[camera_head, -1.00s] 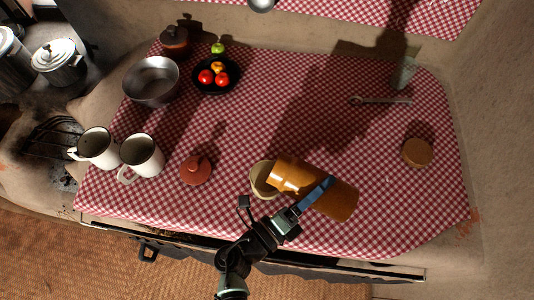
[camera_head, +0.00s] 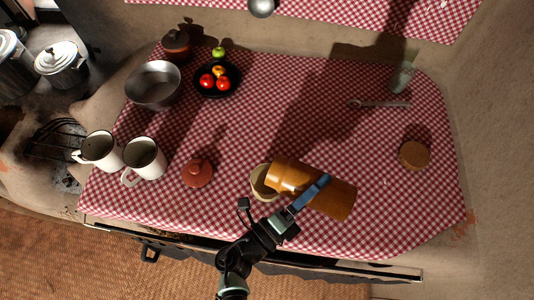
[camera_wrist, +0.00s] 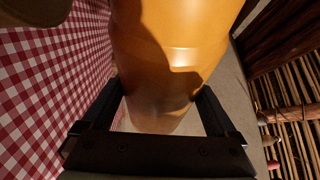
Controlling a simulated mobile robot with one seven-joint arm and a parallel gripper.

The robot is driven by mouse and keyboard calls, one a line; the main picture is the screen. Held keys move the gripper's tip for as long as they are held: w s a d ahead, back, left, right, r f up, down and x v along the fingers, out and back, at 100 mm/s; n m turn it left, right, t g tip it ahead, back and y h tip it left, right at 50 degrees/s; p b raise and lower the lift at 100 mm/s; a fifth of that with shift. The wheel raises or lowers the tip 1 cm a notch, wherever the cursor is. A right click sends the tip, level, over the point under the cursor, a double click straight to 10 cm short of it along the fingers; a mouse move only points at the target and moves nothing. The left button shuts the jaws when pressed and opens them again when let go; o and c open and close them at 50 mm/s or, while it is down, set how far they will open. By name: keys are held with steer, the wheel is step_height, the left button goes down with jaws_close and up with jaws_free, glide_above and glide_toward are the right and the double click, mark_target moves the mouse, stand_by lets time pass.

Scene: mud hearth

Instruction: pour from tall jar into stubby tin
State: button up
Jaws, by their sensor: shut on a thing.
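The tall jar (camera_head: 325,193) is orange-brown and glossy. It lies tilted nearly on its side in the head view, its mouth end to the left and its base to the right. My gripper (camera_head: 312,192) is shut around the jar's body; the wrist view also shows the jar (camera_wrist: 172,60) between the two dark fingers. The stubby tin (camera_head: 259,184) is a pale, short, open vessel under the jar's mouth end. The jar hides part of the tin's opening. I cannot see any contents flowing, nor whether jar and tin touch.
Left of the tin are a red-brown lid (camera_head: 197,173) and two white mugs (camera_head: 146,160). A metal pot (camera_head: 153,86) and a black plate (camera_head: 207,91) of fruit stand behind. A round brown lid (camera_head: 414,155), a spoon (camera_head: 380,103) and a glass (camera_head: 401,78) are at right. The middle cloth is clear.

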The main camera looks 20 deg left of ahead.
mark_target(307, 178)
steer(key=shift+a+r+n+t+p, duration=0.25)
steer(key=shift+r+n+p, duration=0.3)
steer(key=shift+n, duration=0.1)
steer(key=shift+a+r+n+t+p, duration=0.3)
steer(key=shift+r+n+p, duration=0.2)
steer(key=shift+n+p, duration=0.15)
steer(key=shift+a+r+n+t+p, duration=0.25)
steer(key=shift+r+n+p, duration=0.3)
steer(key=shift+n, duration=0.15)
stand_by(0.3)
steer(key=shift+a+r+n+t+y+p, duration=0.45)
steer(key=shift+r+n+p, duration=0.15)
steer(key=shift+n, duration=0.4)
steer(key=shift+a+r+n+t+y+p, duration=0.25)
steer(key=shift+a+r+n+p, duration=0.15)
steer(key=shift+n, duration=0.35)
steer(key=shift+a+r+n+t+y+p, duration=0.2)
steer(key=shift+a+r+n+p, duration=0.25)
steer(key=shift+n, duration=0.3)
stand_by(1.9)
